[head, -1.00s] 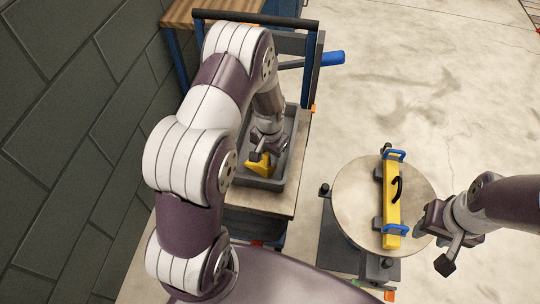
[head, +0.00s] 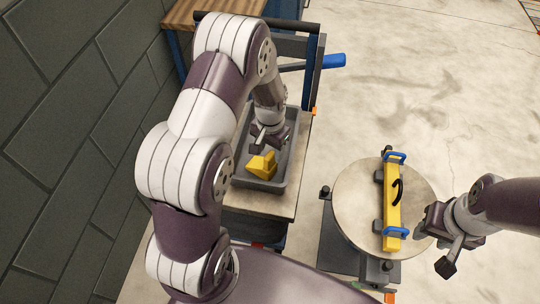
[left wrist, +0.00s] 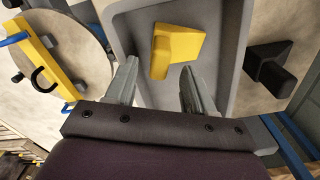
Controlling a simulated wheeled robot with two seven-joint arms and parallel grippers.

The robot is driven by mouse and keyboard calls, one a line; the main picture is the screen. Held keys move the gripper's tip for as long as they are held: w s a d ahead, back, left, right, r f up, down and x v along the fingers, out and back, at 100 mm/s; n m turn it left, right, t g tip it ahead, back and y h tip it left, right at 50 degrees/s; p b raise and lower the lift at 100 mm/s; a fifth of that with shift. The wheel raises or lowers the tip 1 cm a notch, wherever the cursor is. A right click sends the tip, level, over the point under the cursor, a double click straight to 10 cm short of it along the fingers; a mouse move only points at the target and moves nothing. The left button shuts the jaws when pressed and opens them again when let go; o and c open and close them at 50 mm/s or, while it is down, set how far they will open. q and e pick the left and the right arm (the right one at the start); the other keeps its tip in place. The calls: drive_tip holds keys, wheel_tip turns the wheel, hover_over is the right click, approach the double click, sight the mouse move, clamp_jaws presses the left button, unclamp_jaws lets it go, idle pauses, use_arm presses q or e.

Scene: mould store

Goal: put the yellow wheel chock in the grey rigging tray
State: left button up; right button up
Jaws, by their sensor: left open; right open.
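The yellow wheel chock (head: 262,165) lies in the grey rigging tray (head: 282,178), towards its near end. The tray stands on a cart top. My left gripper (head: 264,144) is above the tray, just behind the chock, open and empty. In the left wrist view the chock (left wrist: 177,48) lies on the tray floor beyond the open fingers (left wrist: 160,90), apart from them. The tray's rim (left wrist: 236,60) shows there too. My right gripper (head: 434,238) is at the right, beside the round table, open and holding nothing.
A round table (head: 350,215) at the right carries a yellow bar with blue clamps (head: 392,205) and a black handle. A dark block (left wrist: 270,68) shows beside the tray in the left wrist view. A dark tiled wall (head: 70,130) stands at the left. The floor behind the table is clear.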

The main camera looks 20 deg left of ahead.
use_arm(q)
wheel_tip(320, 180, up, 9)
drive_tip(key=s, duration=0.1)
drive_tip(key=s+d+r, duration=0.2)
drive_tip(key=s, duration=0.4)
drive_tip(key=s+d+r+n+t, duration=0.1)
drive_tip(key=s+d+r, duration=0.1)
drive_tip(key=s, duration=0.4)
drive_tip(key=shift+d+r+n, duration=0.3)
drive_tip(key=shift+d+r, duration=0.05)
drive_tip(key=shift+r, duration=0.1)
drive_tip(key=shift+s, duration=0.1)
